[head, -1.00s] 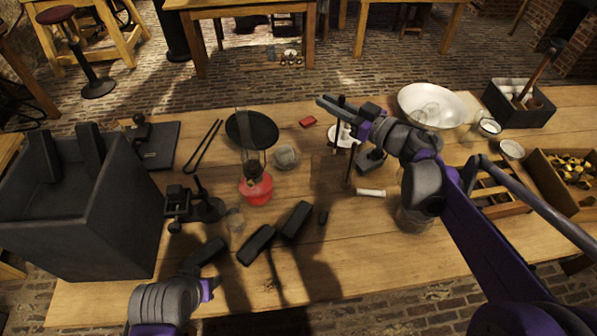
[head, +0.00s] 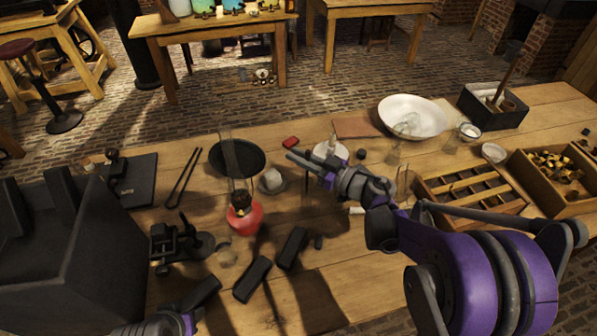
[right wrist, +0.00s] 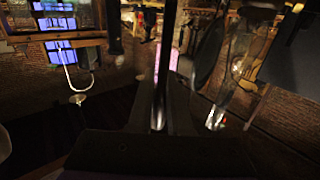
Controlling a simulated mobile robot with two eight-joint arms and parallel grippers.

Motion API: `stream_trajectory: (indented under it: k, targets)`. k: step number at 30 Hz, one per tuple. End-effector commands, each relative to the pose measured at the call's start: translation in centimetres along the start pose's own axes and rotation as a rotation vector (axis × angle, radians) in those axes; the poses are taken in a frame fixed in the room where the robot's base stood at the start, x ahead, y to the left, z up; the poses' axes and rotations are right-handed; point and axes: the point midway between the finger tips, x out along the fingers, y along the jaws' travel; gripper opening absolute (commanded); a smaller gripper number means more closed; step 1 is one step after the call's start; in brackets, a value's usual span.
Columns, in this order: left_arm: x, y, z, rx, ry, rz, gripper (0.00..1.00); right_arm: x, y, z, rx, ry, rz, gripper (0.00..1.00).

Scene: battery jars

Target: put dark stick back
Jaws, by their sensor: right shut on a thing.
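My right gripper (head: 302,161) is above the table, left of the white dish (head: 330,151), with its fingers pointing left. It is shut on a thin dark stick (right wrist: 163,50), which runs upright between the fingers in the right wrist view. In the head view the stick is too thin and dark to make out clearly. My left arm shows only at the bottom edge of the head view, near the dark blocks; its fingers cannot be made out.
A red oil lamp (head: 244,216) with a glass chimney stands left of the right gripper. A black round plate (head: 237,158), dark blocks (head: 252,279) and dark tongs (head: 183,177) lie nearby. A divided wooden tray (head: 474,190) and white bowl (head: 412,116) are at right.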

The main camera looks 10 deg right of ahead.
Motion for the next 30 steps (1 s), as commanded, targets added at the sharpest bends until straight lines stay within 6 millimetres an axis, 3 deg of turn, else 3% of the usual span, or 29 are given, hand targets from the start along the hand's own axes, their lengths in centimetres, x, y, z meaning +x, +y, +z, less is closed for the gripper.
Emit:
stream_trajectory:
  k: [12,26,27,30]
  targets:
    - [0.5,0.0,0.4,0.000,-0.002,0.000,0.50,0.1,0.0,4.8,0.000,0.000,0.000,0.00]
    - [0.9,0.0,0.7,0.000,-0.004,0.000,0.50,0.1,0.0,5.6,0.000,0.000,0.000,0.00]
    - [0.8,0.0,0.6,0.000,-0.004,0.000,0.50,0.1,0.0,5.5,0.000,0.000,0.000,0.22]
    - [0.8,0.0,0.6,0.000,-0.004,0.000,0.50,0.1,0.0,5.5,0.000,0.000,0.000,0.40]
